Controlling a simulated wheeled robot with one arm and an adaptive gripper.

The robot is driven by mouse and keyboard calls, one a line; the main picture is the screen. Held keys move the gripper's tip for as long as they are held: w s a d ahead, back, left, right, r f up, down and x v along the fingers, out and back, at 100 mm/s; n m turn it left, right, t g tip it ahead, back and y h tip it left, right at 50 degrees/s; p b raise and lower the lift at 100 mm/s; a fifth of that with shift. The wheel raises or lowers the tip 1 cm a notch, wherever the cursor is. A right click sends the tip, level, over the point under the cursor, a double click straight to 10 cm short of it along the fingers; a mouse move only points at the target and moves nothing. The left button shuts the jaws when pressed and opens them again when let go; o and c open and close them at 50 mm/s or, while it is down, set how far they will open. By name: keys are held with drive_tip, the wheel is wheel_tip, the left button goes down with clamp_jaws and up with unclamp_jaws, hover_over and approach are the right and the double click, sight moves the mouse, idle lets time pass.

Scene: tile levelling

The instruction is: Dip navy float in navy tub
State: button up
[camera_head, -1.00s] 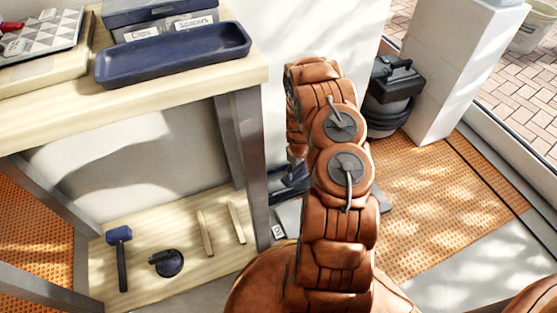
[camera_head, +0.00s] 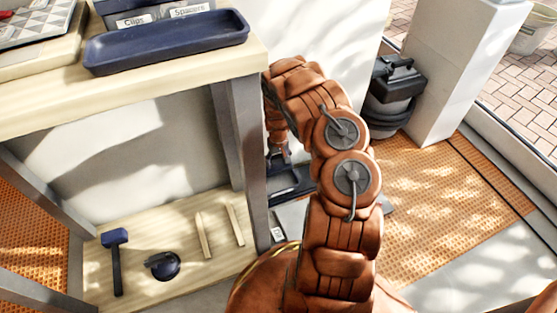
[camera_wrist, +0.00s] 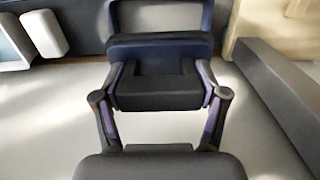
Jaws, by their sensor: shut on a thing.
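My gripper (camera_head: 283,150) reaches down behind the table's right leg, its fingers partly hidden by my arm. In the wrist view my gripper (camera_wrist: 160,85) is shut on a dark block with a navy part beyond it, which looks like the navy float (camera_wrist: 160,48). Below the gripper in the head view is a navy and dark shape (camera_head: 292,180) low by the wall, partly hidden by the leg and my arm; I cannot tell if it is float or tub. A long, shallow navy tub-like tray (camera_head: 165,42) lies on the tabletop, empty.
Boxes labelled Clips (camera_head: 134,20) and Spacers (camera_head: 190,10) stand behind the tray. A dark lidded canister (camera_head: 392,98) stands by the white pillar (camera_head: 470,70). The tabletop's right edge is near my arm.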

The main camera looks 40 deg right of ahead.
drive_tip(key=shift+f+b, duration=3.9)
drive_tip(key=shift+f, duration=1.9)
drive_tip(key=shift+r+p, duration=4.75)
drive_tip(key=shift+r, duration=1.3)
drive_tip(key=shift+s, duration=0.1)
